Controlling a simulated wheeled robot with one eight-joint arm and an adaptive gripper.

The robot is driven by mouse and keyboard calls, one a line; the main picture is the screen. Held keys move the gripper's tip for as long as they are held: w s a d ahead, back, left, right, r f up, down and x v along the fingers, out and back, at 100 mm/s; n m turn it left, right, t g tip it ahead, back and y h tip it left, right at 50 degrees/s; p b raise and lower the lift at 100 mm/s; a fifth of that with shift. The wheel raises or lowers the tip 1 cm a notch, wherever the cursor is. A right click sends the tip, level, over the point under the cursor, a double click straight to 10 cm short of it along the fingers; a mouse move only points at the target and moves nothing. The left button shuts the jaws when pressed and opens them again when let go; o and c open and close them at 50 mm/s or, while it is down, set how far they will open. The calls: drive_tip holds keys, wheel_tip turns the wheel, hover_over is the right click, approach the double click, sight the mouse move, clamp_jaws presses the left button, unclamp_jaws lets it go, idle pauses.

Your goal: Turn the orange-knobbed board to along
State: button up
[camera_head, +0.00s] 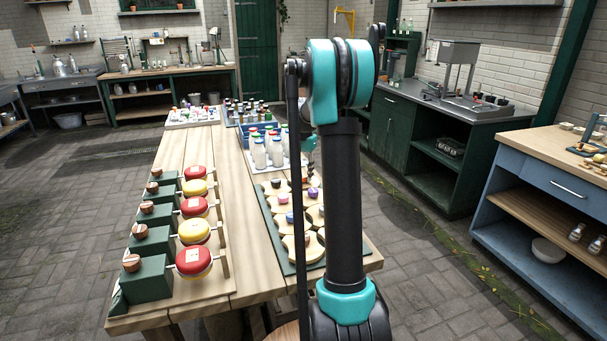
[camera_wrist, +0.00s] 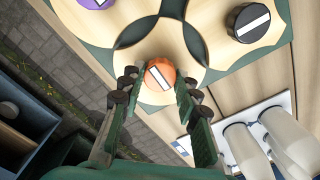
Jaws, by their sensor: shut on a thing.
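In the wrist view, the orange knob (camera_wrist: 161,72) sits on a pale wooden board (camera_wrist: 152,49) with curved edges. A white stripe on the knob runs diagonally, from upper left to lower right. My gripper (camera_wrist: 158,84) has one green finger on each side of the orange knob and is shut on it. The lower part of this board is partly hidden by the fingers. In the head view, my gripper (camera_head: 309,171) is at the far end of the group of boards, mostly behind my arm; the orange knob cannot be made out there.
Neighbouring boards have a black knob (camera_wrist: 250,22) and a purple knob (camera_wrist: 95,3), close around this one. White bottles (camera_wrist: 283,140) stand near at the right in the wrist view. In the head view, a row of red and yellow round pieces (camera_head: 195,205) lies along the table's left.

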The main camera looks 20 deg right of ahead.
sight(304, 176)
drive_tip(key=o, duration=1.2)
drive_tip(key=shift+c, duration=0.2)
wheel_tip(304, 176, up, 12)
drive_tip(key=shift+s, duration=0.1)
